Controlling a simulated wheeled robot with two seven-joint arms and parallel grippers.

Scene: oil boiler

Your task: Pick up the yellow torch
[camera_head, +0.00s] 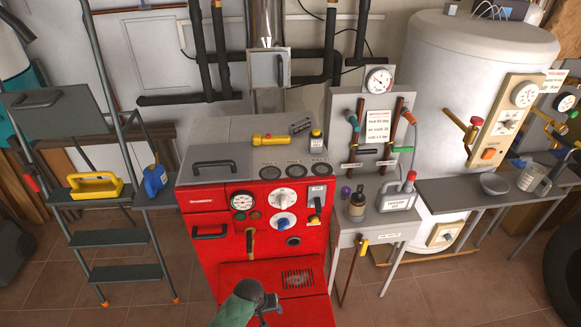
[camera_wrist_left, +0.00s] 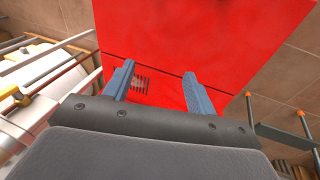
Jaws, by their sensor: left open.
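The yellow torch (camera_head: 275,140) lies on the grey top of the red boiler (camera_head: 270,199), towards its back right. A yellow item with a handle (camera_head: 95,187) sits on a ladder step at the left. My left gripper (camera_head: 268,300) is low in front of the boiler, well below and apart from the torch. In the left wrist view its two blue-grey fingers (camera_wrist_left: 158,72) are spread with nothing between them. The boiler's red surface and a vent grille show beyond them. The torch is not visible in the left wrist view. My right gripper is not in view.
A flue pipe (camera_head: 265,24) rises behind. A small table with a bottle (camera_head: 356,206) stands to the right.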

